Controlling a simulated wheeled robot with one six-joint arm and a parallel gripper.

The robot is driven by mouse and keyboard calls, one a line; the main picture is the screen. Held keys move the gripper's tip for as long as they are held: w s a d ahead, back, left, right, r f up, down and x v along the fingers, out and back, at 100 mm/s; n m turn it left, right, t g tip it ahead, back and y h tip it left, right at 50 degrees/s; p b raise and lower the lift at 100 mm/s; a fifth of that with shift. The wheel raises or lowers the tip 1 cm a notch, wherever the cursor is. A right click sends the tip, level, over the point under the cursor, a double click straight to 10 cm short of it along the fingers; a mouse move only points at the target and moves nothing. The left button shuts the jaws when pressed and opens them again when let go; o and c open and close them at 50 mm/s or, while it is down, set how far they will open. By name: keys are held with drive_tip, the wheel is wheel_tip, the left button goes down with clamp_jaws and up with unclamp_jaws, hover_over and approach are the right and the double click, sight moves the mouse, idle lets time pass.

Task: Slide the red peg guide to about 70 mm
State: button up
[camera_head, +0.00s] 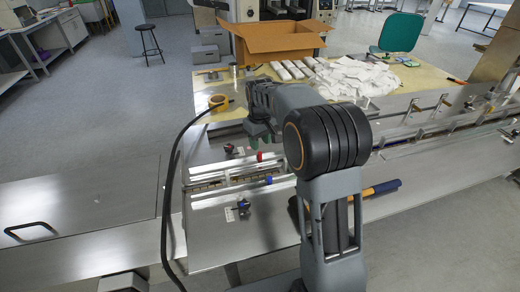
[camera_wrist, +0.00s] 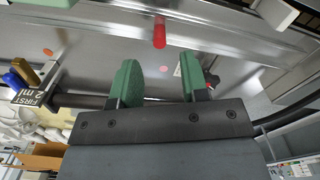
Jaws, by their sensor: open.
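The red peg (camera_head: 259,156) stands on the upper of two metal guide rails (camera_head: 222,166) on the machine's steel deck. A blue peg (camera_head: 268,180) stands on the lower rail. A dark red knob (camera_head: 228,147) with a small scale plate sits left of my gripper. My gripper (camera_head: 259,141) is open and empty above the deck, close to the red peg. In the wrist view, the red peg (camera_wrist: 159,32) shows beyond the gap between the green fingertips (camera_wrist: 159,76), not gripped. The scale reading is too small to tell.
A blue-topped knob (camera_head: 243,204) sits on the near deck. A tool with a blue and orange handle (camera_head: 375,190) lies to the right.

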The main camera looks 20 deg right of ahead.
wheel_tip(320, 180, up, 9)
drive_tip(key=shift+p, duration=0.35)
